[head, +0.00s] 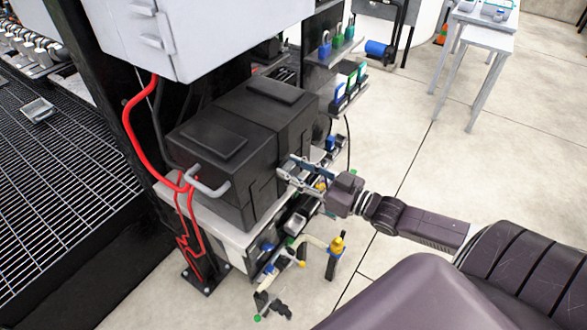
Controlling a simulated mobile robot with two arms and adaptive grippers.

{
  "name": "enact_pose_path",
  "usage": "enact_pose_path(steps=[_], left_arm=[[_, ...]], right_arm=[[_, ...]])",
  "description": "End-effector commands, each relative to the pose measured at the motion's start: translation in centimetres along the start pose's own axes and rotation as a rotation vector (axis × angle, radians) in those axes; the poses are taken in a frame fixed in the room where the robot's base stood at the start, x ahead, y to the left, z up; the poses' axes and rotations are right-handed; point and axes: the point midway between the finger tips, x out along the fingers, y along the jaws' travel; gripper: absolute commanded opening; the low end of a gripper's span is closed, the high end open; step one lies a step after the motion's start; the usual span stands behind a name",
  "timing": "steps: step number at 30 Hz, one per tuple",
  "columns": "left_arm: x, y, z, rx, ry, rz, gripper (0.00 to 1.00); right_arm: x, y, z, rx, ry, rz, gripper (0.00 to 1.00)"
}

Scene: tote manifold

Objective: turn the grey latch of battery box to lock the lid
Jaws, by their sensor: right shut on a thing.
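The black battery box (258,190) sits on a light shelf at the centre, with its dark lid (270,88) down on top. My right gripper (287,171) reaches in from the right and is against the front right side of the box. Its fingers are shut on the grey latch there. The latch is small and mostly covered by the fingers, so I cannot tell its angle. My left gripper is not in view.
A grey handle (208,184) sticks out of the box's left face, near red cables (132,125). A white cabinet (205,35) hangs above. Tools and small parts crowd the shelves below and behind my gripper. Open floor (410,150) lies to the right.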

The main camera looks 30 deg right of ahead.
Motion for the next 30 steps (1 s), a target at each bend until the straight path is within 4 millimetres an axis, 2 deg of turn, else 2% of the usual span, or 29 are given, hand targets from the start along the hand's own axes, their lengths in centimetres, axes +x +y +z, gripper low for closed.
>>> enact_pose_path(steps=[3,14,20,30], left_arm=[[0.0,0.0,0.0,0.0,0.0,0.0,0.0],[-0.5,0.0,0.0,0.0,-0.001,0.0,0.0],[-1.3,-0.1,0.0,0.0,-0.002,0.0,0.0],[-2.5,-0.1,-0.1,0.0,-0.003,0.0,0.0]], right_arm=[[0.0,0.0,0.0,0.0,0.0,0.0,0.09],[0.0,-0.1,-0.1,-0.072,0.001,0.0,0.09],[0.0,-0.1,-0.2,-0.207,0.0,0.001,0.09],[0.0,-0.2,-0.1,-0.526,-0.001,0.001,0.09]])
